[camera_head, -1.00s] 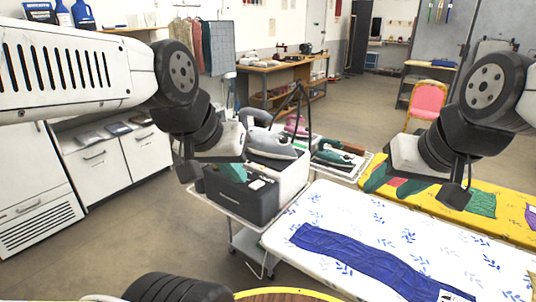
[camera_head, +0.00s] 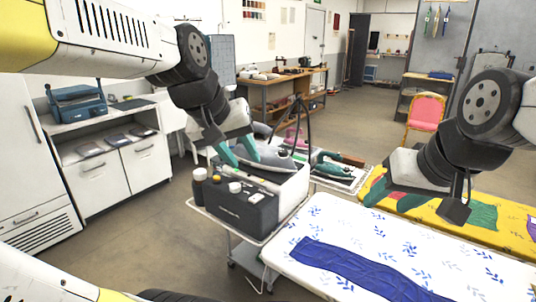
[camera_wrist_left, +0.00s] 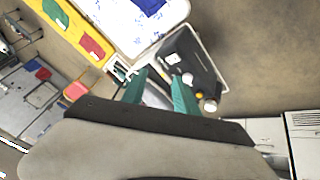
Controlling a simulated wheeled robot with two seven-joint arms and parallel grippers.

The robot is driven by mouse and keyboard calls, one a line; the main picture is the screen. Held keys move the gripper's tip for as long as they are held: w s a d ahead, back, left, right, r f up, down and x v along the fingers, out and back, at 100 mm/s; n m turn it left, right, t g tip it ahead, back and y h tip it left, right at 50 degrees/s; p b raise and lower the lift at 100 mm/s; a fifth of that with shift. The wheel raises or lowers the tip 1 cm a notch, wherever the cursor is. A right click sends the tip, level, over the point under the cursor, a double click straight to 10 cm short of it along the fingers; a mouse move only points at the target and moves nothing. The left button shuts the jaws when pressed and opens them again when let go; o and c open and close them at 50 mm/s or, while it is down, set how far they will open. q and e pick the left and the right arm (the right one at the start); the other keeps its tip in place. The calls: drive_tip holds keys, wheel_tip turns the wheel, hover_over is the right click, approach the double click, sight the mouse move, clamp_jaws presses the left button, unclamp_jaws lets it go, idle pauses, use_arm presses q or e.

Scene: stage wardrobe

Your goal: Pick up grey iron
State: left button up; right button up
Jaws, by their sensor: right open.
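The grey iron (camera_head: 274,157) sits on top of a steam station with a dark grey front (camera_head: 240,208) and white side, on a small trolley. My left gripper (camera_head: 238,155) is open, its two teal fingers apart and pointing down at the left part of the iron. The fingers partly hide the iron, and I cannot tell whether they touch it. In the left wrist view, the left gripper's fingers (camera_wrist_left: 160,92) are spread, with a pale grey surface between them. My right gripper (camera_head: 392,198) is open and empty over the yellow ironing board.
A green iron (camera_head: 330,168) and a pink iron (camera_head: 295,137) stand behind the station. A white ironing board (camera_head: 335,230) with a blue cloth (camera_head: 350,268) is at the right front. A yellow board (camera_head: 480,232) lies beyond it.

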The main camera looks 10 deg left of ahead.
use_arm(q)
drive_tip(key=w+a+r+n, duration=0.2)
drive_tip(key=w+n, duration=0.3)
drive_tip(key=w, duration=0.9)
drive_tip(key=n, duration=0.5)
approach(259, 144)
drive_tip(key=w+f, duration=0.1)
drive_tip(key=w+d+f, duration=0.1)
drive_tip(key=w, duration=0.1)
drive_tip(key=w+d+f, duration=0.1)
drive_tip(key=f, duration=0.1)
drive_tip(key=shift+w, duration=0.4)
clamp_jaws()
drive_tip(key=shift+r, duration=0.2)
